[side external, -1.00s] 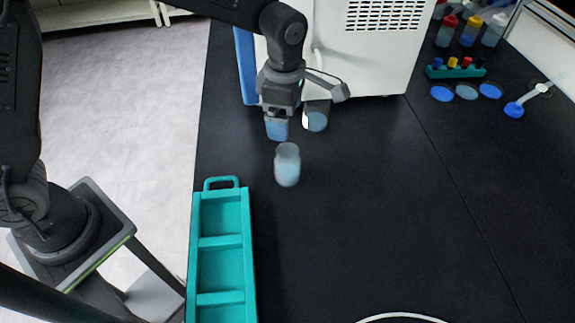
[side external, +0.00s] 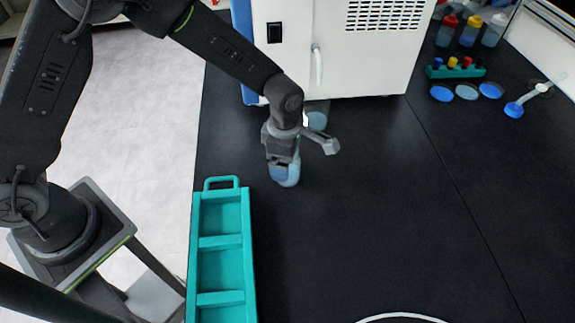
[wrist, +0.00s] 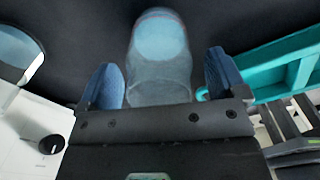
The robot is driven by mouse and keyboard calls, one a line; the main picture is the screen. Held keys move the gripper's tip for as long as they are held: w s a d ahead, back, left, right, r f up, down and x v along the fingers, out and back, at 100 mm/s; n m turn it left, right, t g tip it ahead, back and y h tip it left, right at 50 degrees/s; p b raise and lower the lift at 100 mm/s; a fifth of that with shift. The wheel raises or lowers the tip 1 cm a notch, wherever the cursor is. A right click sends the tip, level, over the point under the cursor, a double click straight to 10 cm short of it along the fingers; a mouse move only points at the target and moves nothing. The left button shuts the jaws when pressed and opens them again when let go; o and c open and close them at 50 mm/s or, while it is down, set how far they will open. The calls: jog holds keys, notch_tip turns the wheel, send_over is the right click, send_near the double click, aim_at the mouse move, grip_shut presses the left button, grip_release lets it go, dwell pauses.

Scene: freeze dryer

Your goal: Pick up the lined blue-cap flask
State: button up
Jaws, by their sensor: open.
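A clear flask (wrist: 160,75) with a pale blue round end lies between my two blue-padded fingertips in the wrist view, with narrow gaps on both sides. In the side view the same flask (side external: 291,178) stands on the black bench, mostly hidden behind my gripper (side external: 281,170). My gripper (wrist: 164,82) is open around it, pointing down.
A teal tray (side external: 221,242) with compartments lies left of the flask, near the bench edge. The white freeze dryer (side external: 370,50) stands behind. Bottles, a small teal rack (side external: 456,71) and blue discs (side external: 466,91) are at the back right. The bench right of the flask is clear.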

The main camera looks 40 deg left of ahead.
jog(key=shift+c, duration=0.5)
jog(key=c, duration=1)
jog(key=shift+r, duration=0.1)
